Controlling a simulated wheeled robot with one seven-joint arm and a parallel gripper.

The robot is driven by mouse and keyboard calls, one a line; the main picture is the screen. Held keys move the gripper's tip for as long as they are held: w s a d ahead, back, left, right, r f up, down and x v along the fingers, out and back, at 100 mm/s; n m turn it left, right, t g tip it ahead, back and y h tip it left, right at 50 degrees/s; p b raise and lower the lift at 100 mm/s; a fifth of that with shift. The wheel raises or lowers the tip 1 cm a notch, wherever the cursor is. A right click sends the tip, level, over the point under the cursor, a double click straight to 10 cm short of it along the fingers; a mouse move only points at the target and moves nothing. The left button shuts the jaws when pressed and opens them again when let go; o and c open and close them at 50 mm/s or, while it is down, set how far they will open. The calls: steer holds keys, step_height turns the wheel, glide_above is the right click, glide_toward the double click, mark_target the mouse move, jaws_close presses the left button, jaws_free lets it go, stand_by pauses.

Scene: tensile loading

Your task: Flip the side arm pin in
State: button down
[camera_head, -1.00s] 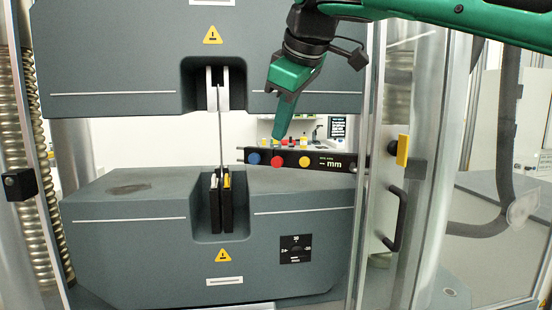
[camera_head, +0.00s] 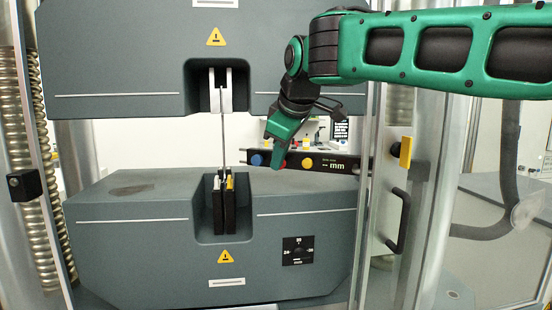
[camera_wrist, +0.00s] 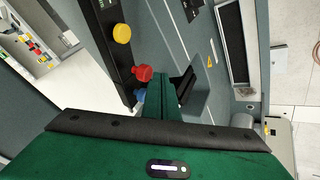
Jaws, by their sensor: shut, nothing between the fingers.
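The side arm is a black bar marked "mm" (camera_head: 340,166), reaching left from the right column towards the specimen. It carries a blue knob (camera_head: 256,160), a yellow knob (camera_head: 307,163) and a red knob mostly hidden behind my gripper. The wrist view shows the yellow knob (camera_wrist: 122,33), the red knob (camera_wrist: 143,73) and part of the blue knob (camera_wrist: 139,95). My green gripper (camera_head: 278,162) is shut and empty, pointing down at the red knob between the other two. Its fingertips (camera_wrist: 161,80) look close beside the red knob; I cannot tell if they touch. I cannot make out which part is the pin.
A thin specimen rod (camera_head: 222,125) stands between the upper grips (camera_head: 213,92) and lower grips (camera_head: 218,212). The dark grey lower block (camera_head: 130,240) lies below the bar. A clear door with a black handle (camera_head: 399,220) and the metal column stand to the right.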

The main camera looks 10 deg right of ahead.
steer(key=shift+w+d, duration=0.3)
steer(key=shift+w, duration=0.15)
steer(key=shift+w+d, duration=0.5)
steer(key=shift+w, duration=0.35)
steer(key=s+a+r, duration=0.1)
steer(key=s+r, duration=0.7)
steer(key=s, duration=0.1)
